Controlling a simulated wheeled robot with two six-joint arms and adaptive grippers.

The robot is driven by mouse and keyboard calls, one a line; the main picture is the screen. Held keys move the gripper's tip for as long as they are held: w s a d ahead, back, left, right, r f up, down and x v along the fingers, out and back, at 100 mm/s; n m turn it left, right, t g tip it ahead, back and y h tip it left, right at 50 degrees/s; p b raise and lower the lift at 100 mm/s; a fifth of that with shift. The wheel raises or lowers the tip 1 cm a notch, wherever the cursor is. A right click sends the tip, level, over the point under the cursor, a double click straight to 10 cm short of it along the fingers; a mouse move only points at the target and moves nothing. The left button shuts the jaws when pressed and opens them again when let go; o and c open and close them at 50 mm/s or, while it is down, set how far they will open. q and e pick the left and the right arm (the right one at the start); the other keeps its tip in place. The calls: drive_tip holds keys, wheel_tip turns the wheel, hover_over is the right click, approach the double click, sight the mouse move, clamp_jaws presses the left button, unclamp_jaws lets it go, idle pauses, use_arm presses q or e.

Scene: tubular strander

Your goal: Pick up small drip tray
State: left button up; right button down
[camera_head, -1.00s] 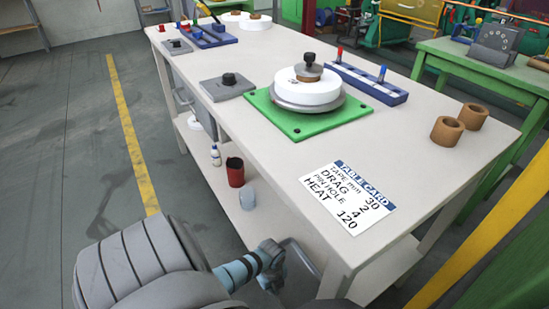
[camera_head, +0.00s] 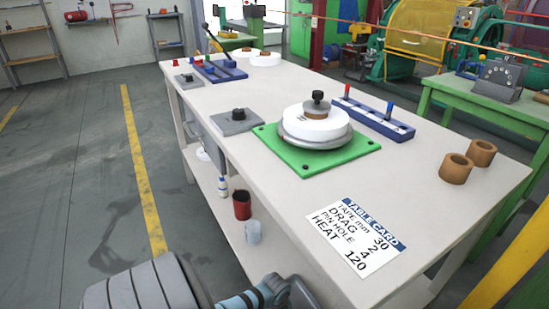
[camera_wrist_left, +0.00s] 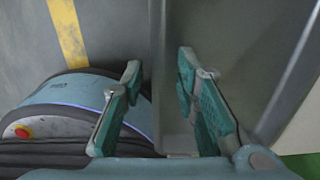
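In the left wrist view a long grey walled piece (camera_wrist_left: 232,45) stands beside and partly between my fingers; it looks like a tray, but I cannot tell for certain that it is the small drip tray. My left gripper (camera_wrist_left: 160,72) has its two teal-padded fingers spread apart, one on each side of a grey wall edge. I see a gap at the left finger. In the head view the left gripper (camera_head: 300,293) is at the bottom edge, beside the table's near left corner, mostly cut off. No drip tray is clear in the head view. My right gripper is out of view.
The white table (camera_head: 290,210) holds a green plate (camera_head: 275,160) with a white roll, a blue pin rack (camera_head: 372,120), brown rings (camera_head: 455,168) and a table card (camera_head: 355,236). A red cup (camera_head: 242,206) and a bottle stand on its lower shelf. Floor left is clear.

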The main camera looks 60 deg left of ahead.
use_arm(q)
wheel_tip(320, 180, up, 10)
drive_tip(key=shift+r, duration=0.25)
idle(0.5)
